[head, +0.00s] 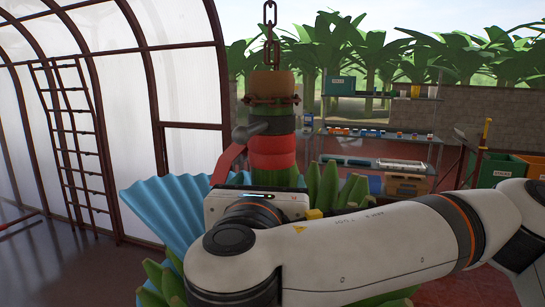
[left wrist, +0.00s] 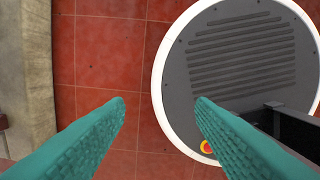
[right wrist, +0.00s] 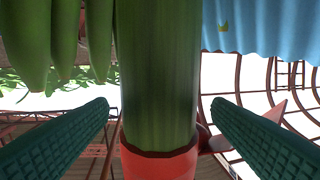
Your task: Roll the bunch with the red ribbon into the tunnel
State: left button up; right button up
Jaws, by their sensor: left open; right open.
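The bunch hangs from a chain (head: 269,30), with a thick green stem (head: 272,178) and green fruit (head: 325,192). A red ribbon (head: 271,150) wraps the stem, its loose end reaching left. My right arm hides much of the bunch in the head view. My right gripper (right wrist: 160,110) is open, with the stem (right wrist: 158,70) between its fingers and the red ribbon (right wrist: 160,160) close by; I cannot tell whether they touch. My left gripper (left wrist: 160,100) is open and empty above the floor. An arched frame with pale panels (head: 185,90), seemingly the tunnel, stands at left.
A pleated blue sheet (head: 165,205) spreads beside the bunch. A rusty ladder (head: 75,140) leans against the arched frame. Shelves (head: 375,135) with small goods and green crates (head: 495,168) stand behind at right. Red floor tiles (left wrist: 105,60) show in the left wrist view.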

jog(key=w, duration=0.1)
jog(key=w+p, duration=0.1)
jog(key=w, duration=0.2)
jog(key=shift+w+d+r, duration=0.1)
jog(key=shift+d+r, duration=0.15)
jog(key=shift+d, duration=0.1)
jog(key=shift+w, duration=0.3)
jog(key=shift+w+d+f, duration=0.1)
jog(key=shift+w, duration=0.1)
pick_arm(q)
jog(key=shift+w+a+r, duration=0.25)
jog(key=shift+w+r, duration=0.15)
jog(key=shift+r, duration=0.15)
jog(key=shift+w+a+r, duration=0.2)
jog(key=shift+w+r, duration=0.2)
jog(key=shift+r, duration=0.15)
pick_arm(e)
jog(key=shift+w, duration=0.1)
jog(key=c, duration=1.3)
jog(key=shift+c, duration=0.2)
